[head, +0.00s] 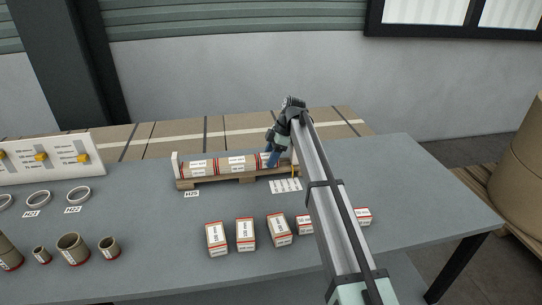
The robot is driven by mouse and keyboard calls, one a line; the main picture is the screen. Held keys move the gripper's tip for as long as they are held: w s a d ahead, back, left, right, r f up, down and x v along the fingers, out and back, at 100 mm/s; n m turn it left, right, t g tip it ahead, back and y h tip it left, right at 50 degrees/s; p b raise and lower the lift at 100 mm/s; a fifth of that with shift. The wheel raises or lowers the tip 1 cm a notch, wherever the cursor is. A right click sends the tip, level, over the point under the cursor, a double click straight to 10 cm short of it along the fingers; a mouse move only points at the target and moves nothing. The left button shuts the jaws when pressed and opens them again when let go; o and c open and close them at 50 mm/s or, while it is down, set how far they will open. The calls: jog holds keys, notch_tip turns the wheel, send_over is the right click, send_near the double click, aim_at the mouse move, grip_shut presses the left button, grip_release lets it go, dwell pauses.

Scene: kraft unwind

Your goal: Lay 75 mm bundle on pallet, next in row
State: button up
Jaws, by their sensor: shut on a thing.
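The small wooden pallet (230,181) stands on the grey table near its back edge, with a white end board at its left. Brown bundles with red edges and white labels lie in a row along it, such as the left bundle (195,169) and the middle bundle (237,163). My gripper (271,160) is at the right end of this row, pointing down, shut on the right bundle (264,156). My gripper hides much of that bundle. Its label is too small to read, and I cannot tell whether it touches the pallet or its neighbour.
Several labelled blocks, such as this one (245,235), stand in front of the pallet, some partly behind my arm. A printed card (285,186) lies near the pallet's right end. Cores (72,248), rings (39,199) and a white panel (50,158) are at the left. The table's right side (420,190) is clear.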

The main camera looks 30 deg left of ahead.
jog(key=o, duration=1.5)
jog(key=shift+s+a+f, duration=0.1)
jog(key=v, duration=1.4)
